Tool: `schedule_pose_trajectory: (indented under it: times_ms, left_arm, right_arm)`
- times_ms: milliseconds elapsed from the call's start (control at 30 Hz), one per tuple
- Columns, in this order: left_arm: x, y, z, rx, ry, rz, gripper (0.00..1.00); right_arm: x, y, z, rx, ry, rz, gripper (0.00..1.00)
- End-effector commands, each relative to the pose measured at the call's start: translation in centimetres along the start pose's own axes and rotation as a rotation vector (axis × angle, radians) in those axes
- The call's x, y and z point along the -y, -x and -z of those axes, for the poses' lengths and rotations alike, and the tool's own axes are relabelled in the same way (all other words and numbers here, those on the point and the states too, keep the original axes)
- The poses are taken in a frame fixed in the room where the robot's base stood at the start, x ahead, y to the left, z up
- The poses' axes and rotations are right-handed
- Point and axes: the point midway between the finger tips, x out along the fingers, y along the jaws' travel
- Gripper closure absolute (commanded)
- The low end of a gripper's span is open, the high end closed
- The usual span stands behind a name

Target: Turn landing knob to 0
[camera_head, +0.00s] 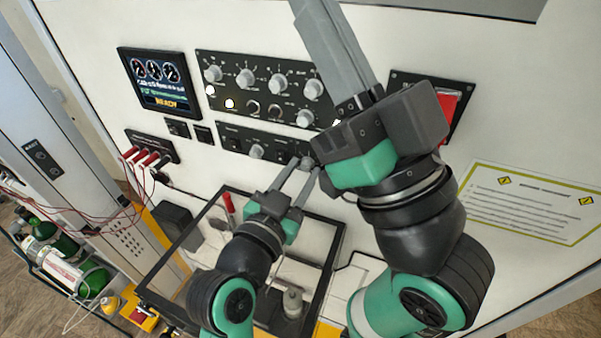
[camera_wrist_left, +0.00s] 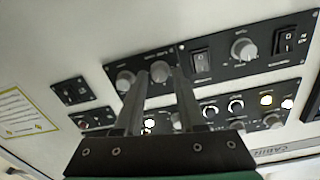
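The lower black control panel (camera_head: 236,142) on the white wall has a grey knob (camera_head: 256,152) left of centre and another grey knob (camera_head: 307,162) near its right part. My left gripper (camera_head: 302,170) reaches up to this right knob, with its two fingers apart. In the left wrist view, the fingers (camera_wrist_left: 161,76) stand on either side of a grey knob (camera_wrist_left: 160,71); firm contact cannot be made out. A second knob (camera_wrist_left: 125,80) sits beside it. The labels are too small to read, so I cannot tell which is the landing knob. My right gripper (camera_head: 338,45) is high, its fingers overlapping.
A larger panel (camera_head: 228,72) with several knobs and lit lamps sits above. A screen (camera_head: 160,80) reading READY is at left. A red switch (camera_head: 446,112) is partly behind my right arm.

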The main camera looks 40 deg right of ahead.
Motion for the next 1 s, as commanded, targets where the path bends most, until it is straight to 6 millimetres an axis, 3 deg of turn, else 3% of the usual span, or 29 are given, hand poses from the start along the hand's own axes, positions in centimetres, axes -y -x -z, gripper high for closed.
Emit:
schedule_pose_trajectory:
  times_ms: [33,200,667,1000]
  left_arm:
    - [0.0,0.01,-0.01,0.0,0.0,0.0,0.72]
    - [0.0,0.02,-0.02,0.0,0.0,0.0,1.0]
    - [0.01,0.02,-0.02,-0.001,0.032,0.0,1.0]
    - [0.05,-0.01,0.02,-0.008,0.228,0.001,1.0]
  right_arm:
    - [0.0,0.01,-0.01,0.0,0.0,0.0,1.0]
    - [0.0,0.01,-0.02,0.0,0.0,0.0,1.0]
    - [0.0,-0.04,0.03,0.0,0.0,0.0,1.0]
    - [0.0,-0.35,0.32,0.0,0.0,0.0,1.0]
